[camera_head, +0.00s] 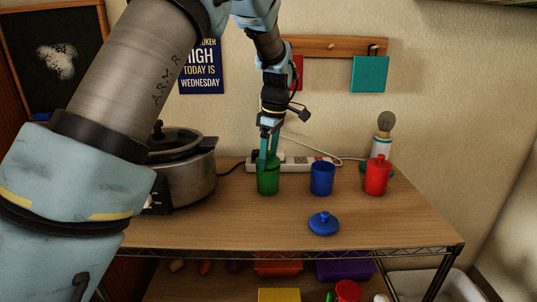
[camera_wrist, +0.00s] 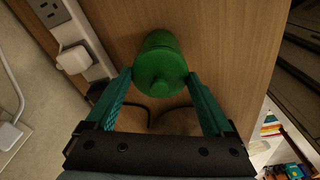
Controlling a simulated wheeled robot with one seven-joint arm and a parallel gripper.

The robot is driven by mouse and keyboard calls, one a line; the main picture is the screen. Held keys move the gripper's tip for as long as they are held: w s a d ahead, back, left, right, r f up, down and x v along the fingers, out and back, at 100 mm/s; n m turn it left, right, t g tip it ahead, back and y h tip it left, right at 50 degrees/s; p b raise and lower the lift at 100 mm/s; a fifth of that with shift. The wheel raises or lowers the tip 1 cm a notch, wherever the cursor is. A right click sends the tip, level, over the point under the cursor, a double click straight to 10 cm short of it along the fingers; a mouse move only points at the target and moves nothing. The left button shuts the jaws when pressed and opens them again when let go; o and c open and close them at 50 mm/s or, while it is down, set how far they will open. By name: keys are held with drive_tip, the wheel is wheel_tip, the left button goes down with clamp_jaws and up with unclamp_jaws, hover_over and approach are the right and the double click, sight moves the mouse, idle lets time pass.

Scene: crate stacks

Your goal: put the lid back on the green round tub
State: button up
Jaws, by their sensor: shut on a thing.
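The green round tub (camera_head: 268,183) stands on the wooden shelf, left of the blue tub. The green lid (camera_wrist: 161,72) with its round knob shows in the wrist view, over the tub's mouth. My gripper (camera_head: 268,160) points down at the tub's top. In the wrist view its teal fingers reach to either side of the lid, and it is shut on the lid. The fingers partly hide the lid in the head view. I cannot tell whether the lid sits fully down on the rim.
A blue tub (camera_head: 322,179) stands open, with a blue lid (camera_head: 324,223) in front of it. A red lidded tub (camera_head: 376,178) is at right. A slow cooker (camera_head: 183,172) stands left. A power strip (camera_head: 305,163) lies behind. The shelf front is mostly clear.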

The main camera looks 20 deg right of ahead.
idle(0.3)
drive_tip(key=o, duration=1)
drive_tip(key=shift+o, duration=0.2)
drive_tip(key=shift+r, duration=0.1)
drive_tip(key=shift+r+p, duration=2.8)
drive_tip(key=shift+r, duration=0.65)
clamp_jaws()
drive_tip(key=shift+f, duration=0.4)
